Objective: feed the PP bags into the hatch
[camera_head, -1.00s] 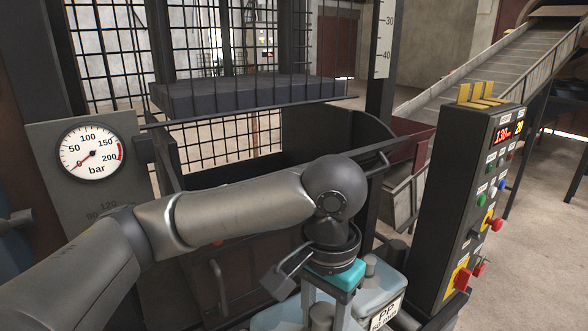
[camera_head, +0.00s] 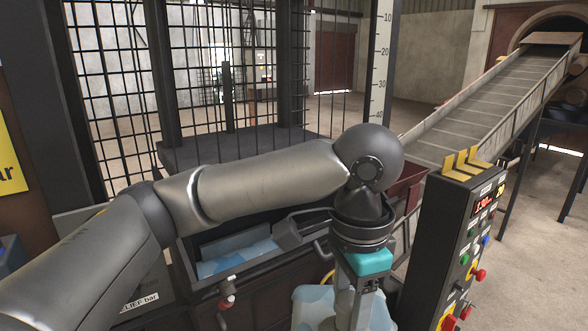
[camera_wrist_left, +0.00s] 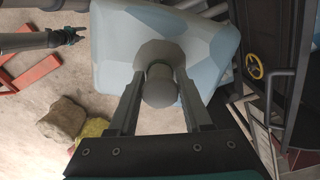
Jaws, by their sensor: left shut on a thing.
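A light blue PP bag (camera_head: 307,308) hangs below my left gripper (camera_head: 357,300) at the bottom of the head view, partly cut off by the frame. In the left wrist view the fingers of my left gripper (camera_wrist_left: 160,92) are closed around the bag's rounded grey neck, and the pale bag (camera_wrist_left: 115,50) spreads beyond it. Left of the gripper, an open hatch (camera_head: 205,285) in the dark press shows light blue material (camera_head: 240,255) inside. My forearm covers part of this opening. Another gripper, seemingly my right (camera_wrist_left: 76,36), shows with spread fingers at the wrist view's upper left.
A control panel (camera_head: 462,250) with buttons stands close to the right of my left gripper. A mesh guard (camera_head: 120,90) and a dark post (camera_head: 384,70) stand behind. Brown lumps (camera_wrist_left: 62,120) and a red frame (camera_wrist_left: 30,72) lie on the floor.

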